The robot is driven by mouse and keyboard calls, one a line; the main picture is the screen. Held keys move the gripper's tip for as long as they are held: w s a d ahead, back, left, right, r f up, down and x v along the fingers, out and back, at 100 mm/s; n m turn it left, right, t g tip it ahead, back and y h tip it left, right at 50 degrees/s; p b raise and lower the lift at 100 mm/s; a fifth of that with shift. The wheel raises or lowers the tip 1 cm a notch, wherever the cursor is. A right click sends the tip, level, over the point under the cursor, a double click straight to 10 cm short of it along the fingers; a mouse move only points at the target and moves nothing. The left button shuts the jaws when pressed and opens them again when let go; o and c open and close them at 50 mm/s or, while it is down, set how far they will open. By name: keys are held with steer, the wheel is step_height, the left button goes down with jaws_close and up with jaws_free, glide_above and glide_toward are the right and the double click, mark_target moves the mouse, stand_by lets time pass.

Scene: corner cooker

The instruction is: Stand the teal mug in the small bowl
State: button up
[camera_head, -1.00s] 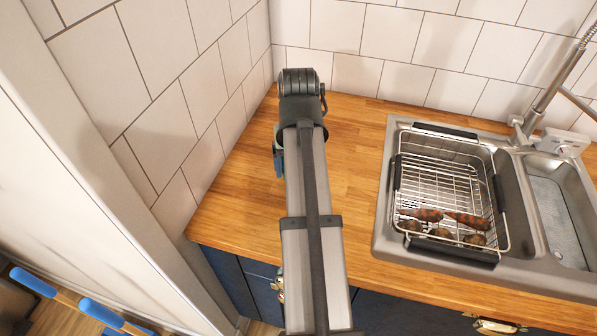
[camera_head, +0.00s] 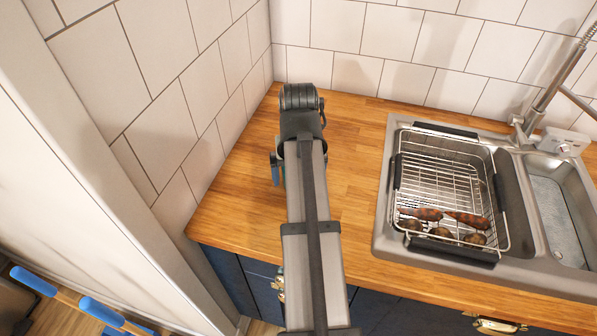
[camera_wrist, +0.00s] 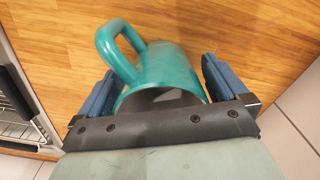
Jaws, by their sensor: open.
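The teal mug (camera_wrist: 170,70) shows in the wrist view over the wooden counter, its dark opening facing my gripper and its handle toward the upper left. My gripper (camera_wrist: 160,78) is open, with one blue finger on each side of the mug. I cannot tell whether either finger touches it. In the head view my arm hides most of the mug and gripper; one blue finger (camera_head: 275,169) shows left of the arm. I do not see the small bowl in any view.
A steel sink (camera_head: 380,235) stands to the right, with a wire rack (camera_head: 398,165) holding several brown vegetables (camera_head: 467,220). A tap (camera_head: 545,95) rises behind it. Tiled walls (camera_head: 210,60) bound the counter (camera_head: 350,130) left and back. The counter between arm and sink is clear.

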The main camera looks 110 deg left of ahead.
step_height(320, 180, up, 12)
steer(key=shift+f, duration=0.1)
steer(key=shift+r, duration=0.25)
steer(key=c, duration=1.1)
steer(key=shift+o, duration=0.2)
